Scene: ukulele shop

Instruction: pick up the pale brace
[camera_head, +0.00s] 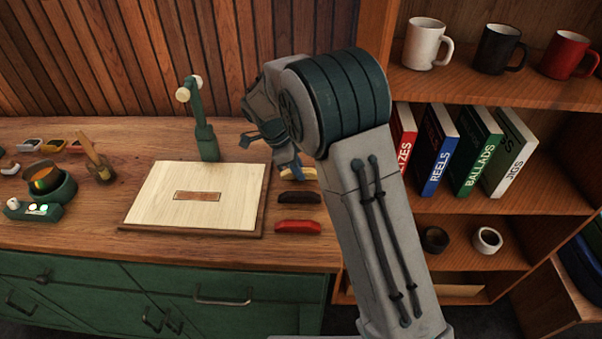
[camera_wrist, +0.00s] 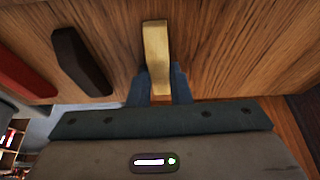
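The pale brace (camera_wrist: 156,55) is a narrow, light wooden bar on the bench top. In the wrist view it lies lengthwise between the two dark fingers of my gripper (camera_wrist: 160,82), one on each side and very close. I cannot tell whether both fingers press on it. In the head view, the pale brace (camera_head: 302,173) shows partly behind my gripper (camera_head: 287,165), at the far end of a row. My arm hides much of the gripper there.
A dark brace (camera_head: 299,198) and a red brace (camera_head: 298,226) lie nearer in the same row. Left of them is a pale board (camera_head: 196,215), with a green lamp (camera_head: 205,135) behind it. A shelf unit (camera_head: 490,87) with books and mugs stands at right.

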